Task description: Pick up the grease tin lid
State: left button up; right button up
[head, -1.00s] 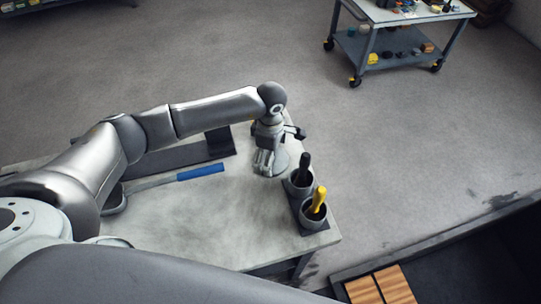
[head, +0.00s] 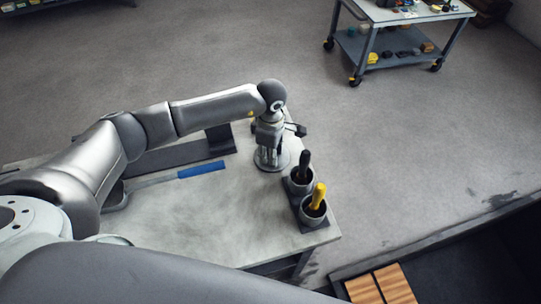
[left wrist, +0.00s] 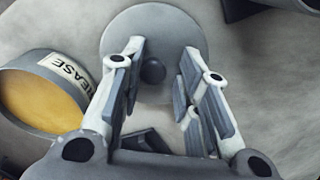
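The grease tin lid (left wrist: 150,22) is a flat grey disc with a dark round knob (left wrist: 152,71), lying on the table. In the head view the lid (head: 285,160) shows partly beneath my left gripper (head: 270,160). In the left wrist view the left gripper (left wrist: 164,50) is open, with its fingers on either side of the knob and a gap showing to each. The open grease tin (left wrist: 62,73), labelled and full of yellow-orange grease, stands to the left of the lid in that view. My right gripper is not in view.
Two dark cups (head: 301,180) (head: 313,212) hold a black-handled and a yellow-handled tool near the table's right edge, close to the lid. A blue-handled tool (head: 202,170) lies to the left. The table's (head: 200,222) front is clear. A cart (head: 400,42) stands farther off.

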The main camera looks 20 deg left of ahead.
pick_arm(q)
jog(key=shift+s+a+f, duration=0.15)
jog(key=shift+s+f, duration=0.05)
jog(key=shift+f, duration=0.25)
jog(key=shift+c, duration=0.3)
jog(key=shift+r, duration=0.1)
